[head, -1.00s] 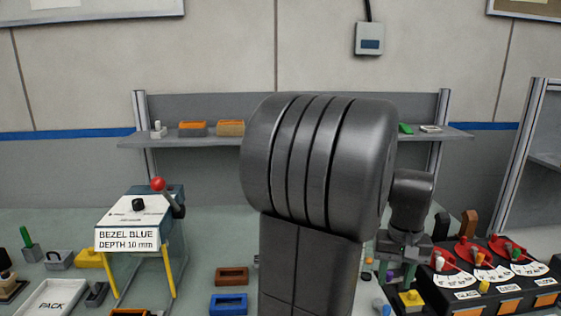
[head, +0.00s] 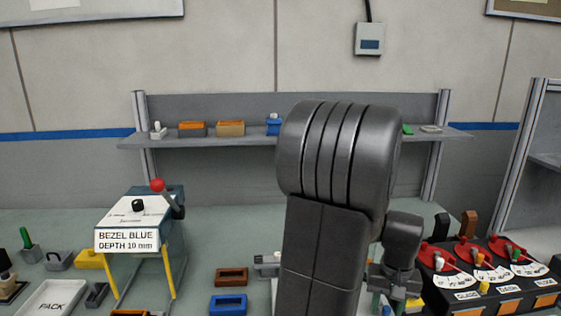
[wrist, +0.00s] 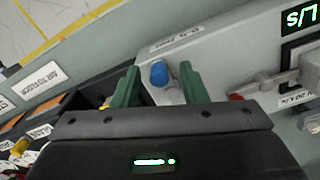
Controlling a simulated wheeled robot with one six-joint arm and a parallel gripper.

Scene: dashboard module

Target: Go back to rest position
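My gripper (wrist: 160,88) shows in the wrist view with its two green fingers spread apart. A blue-capped knob (wrist: 159,74) on a pale panel (wrist: 215,48) shows in the gap between them, with no finger seen closed on it. In the head view my dark grey arm is bent in the middle of the picture, with the wrist low on the right, left of the black dial box (head: 490,285). The fingers are hard to make out there.
The dial box has red dials. A stand labelled BEZEL BLUE DEPTH 10 mm (head: 127,241) is at the left, near a PACK tray (head: 52,300). Brown (head: 232,276) and blue (head: 228,303) bezels lie on the bench. A shelf (head: 200,141) runs behind.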

